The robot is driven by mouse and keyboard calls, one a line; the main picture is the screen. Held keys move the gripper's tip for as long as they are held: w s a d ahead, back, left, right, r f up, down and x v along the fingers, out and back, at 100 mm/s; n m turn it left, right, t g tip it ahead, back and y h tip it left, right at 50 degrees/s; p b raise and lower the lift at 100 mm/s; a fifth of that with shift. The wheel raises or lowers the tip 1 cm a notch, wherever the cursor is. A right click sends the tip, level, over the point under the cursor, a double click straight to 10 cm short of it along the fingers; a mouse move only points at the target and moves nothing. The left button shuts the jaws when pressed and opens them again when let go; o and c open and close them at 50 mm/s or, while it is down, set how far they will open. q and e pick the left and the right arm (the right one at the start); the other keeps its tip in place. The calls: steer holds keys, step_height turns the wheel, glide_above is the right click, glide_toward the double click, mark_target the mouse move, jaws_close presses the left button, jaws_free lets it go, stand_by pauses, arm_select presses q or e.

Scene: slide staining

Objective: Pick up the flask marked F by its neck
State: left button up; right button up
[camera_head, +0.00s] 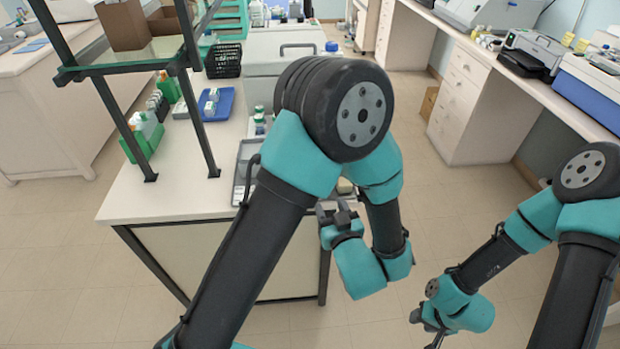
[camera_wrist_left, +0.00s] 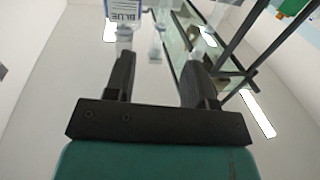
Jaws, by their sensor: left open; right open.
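I cannot make out a flask marked F in either view; my left arm covers much of the bench top in the head view. My left gripper (camera_head: 340,214) is open, near the bench's front right edge. In the left wrist view the open jaws (camera_wrist_left: 159,62) have nothing held between them. A bottle labelled BLUE (camera_wrist_left: 123,12) shows beyond the left finger, and a small pale clear vessel (camera_wrist_left: 156,44) shows beyond the gap; its marking is not readable. My right gripper (camera_head: 430,325) is open and empty over the floor at lower right, away from the bench.
The white bench (camera_head: 170,190) carries a blue tray (camera_head: 228,98), a green rack with bottles (camera_head: 135,150), small bottles (camera_head: 260,122) and a grey tray (camera_head: 243,160) partly behind my arm. A dark-framed glass shelf (camera_head: 140,55) rises at left. The bench's front left is clear.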

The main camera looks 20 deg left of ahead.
arm_select(q)
steer(key=x, duration=0.9)
steer(key=shift+w+a, duration=0.25)
steer(key=shift+w, duration=0.1)
steer(key=shift+a+x, duration=0.15)
steer(key=shift+x, duration=1.15)
steer(key=shift+a+x, duration=0.15)
steer(key=shift+x, duration=1.1)
steer(key=shift+s+r, duration=0.1)
steer(key=shift+s, duration=0.05)
steer(key=shift+c, duration=0.2)
steer(key=c, duration=0.8)
